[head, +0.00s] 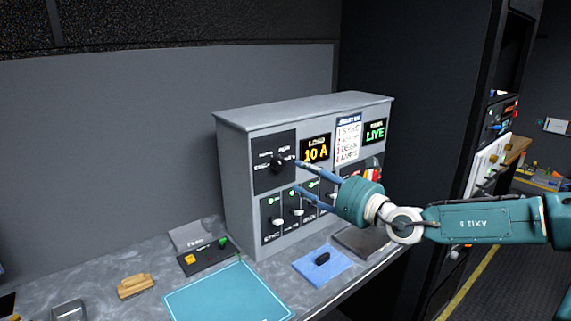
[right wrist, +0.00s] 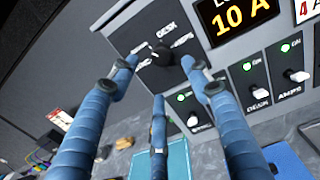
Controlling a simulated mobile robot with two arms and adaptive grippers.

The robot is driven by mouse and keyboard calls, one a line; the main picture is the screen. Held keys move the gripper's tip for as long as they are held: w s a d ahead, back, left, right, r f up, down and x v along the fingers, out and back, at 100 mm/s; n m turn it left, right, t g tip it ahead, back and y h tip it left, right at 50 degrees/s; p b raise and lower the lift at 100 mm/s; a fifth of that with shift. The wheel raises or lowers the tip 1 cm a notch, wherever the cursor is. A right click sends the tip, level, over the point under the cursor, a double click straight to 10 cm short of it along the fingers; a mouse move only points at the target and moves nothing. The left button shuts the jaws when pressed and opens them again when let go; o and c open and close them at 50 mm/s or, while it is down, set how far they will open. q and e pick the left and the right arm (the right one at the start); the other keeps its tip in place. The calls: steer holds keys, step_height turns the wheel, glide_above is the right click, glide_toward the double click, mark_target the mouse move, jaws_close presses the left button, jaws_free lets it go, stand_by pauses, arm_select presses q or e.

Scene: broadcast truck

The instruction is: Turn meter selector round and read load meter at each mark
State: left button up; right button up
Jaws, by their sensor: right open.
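The meter selector is a black knob (head: 278,164) on a dark plate at the upper left of the grey panel. It also shows in the right wrist view (right wrist: 162,55), with a DESK mark above it; its pointer direction is hard to tell. The load meter (head: 315,150) reads 10 A in amber, and the right wrist view shows the same reading on it (right wrist: 236,16). My right gripper (head: 298,176) has blue fingers, spread open in front of the knob. In the right wrist view fingertips stand on both sides of the knob; contact cannot be told. My left gripper is out of view.
Switches with green lamps (head: 296,208) line the panel below the knob. A numbered list card (head: 348,140) and a green LIVE display (head: 375,132) are at its right. On the bench lie a teal mat (head: 225,295), a blue pad (head: 312,268) and a button box (head: 207,253).

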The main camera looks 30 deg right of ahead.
mark_target(282, 165)
steer(key=w+p, duration=0.3)
steer(key=w, duration=0.1)
steer(key=w+p, duration=0.2)
steer(key=w, duration=0.1)
steer(key=shift+a+r+p, duration=0.15)
steer(key=shift+a+p, duration=0.15)
steer(key=shift+p, duration=0.05)
steer(key=shift+w+a+f, duration=0.15)
steer(key=shift+w+f, duration=0.1)
steer(key=shift+w, duration=0.45)
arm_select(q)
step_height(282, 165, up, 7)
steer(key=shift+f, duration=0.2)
arm_select(e)
steer(key=c, duration=1.1)
